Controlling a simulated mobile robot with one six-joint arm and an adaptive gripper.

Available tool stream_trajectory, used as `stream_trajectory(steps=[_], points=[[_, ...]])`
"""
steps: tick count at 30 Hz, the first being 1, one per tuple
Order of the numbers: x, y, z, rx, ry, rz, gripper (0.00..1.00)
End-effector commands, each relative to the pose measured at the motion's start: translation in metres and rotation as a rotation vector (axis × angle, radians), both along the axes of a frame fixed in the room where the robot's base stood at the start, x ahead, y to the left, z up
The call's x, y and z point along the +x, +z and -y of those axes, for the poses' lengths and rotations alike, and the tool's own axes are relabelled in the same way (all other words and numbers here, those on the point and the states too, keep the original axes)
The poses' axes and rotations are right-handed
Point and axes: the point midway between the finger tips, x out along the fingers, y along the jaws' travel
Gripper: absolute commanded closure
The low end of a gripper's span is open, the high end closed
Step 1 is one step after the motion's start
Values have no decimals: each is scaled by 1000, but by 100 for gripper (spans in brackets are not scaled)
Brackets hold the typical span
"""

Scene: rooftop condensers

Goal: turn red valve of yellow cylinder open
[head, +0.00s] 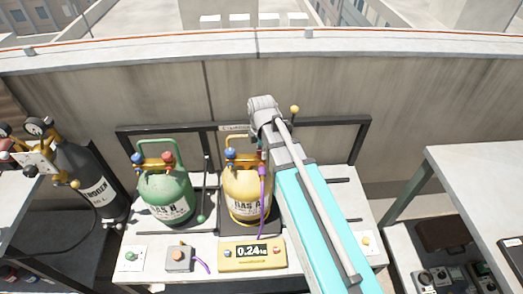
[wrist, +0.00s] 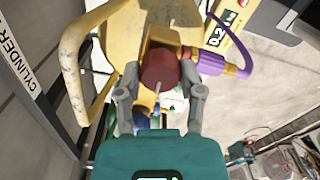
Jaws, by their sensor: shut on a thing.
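The yellow cylinder (head: 245,192), lettered GAS A, stands on the bench in the head view, with a blue valve (head: 231,154) at its top left. My arm covers its top right. My gripper is shut on the red valve. A purple hose (wrist: 212,64) with a brass fitting joins beside the valve. How far the valve is turned cannot be told.
A green cylinder (head: 167,196) with blue and red valves stands to the left. A yellow scale (head: 252,254) reading 0.24 and a small grey box (head: 179,258) lie in front. A dark nitrogen cylinder (head: 92,178) stands far left. A dark rail runs behind.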

Motion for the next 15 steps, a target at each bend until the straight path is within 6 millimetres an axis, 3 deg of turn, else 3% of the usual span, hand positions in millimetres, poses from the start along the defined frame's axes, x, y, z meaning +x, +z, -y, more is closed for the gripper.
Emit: stream_trajectory(steps=[15], points=[[0,0,0,-1,489,0,98]])
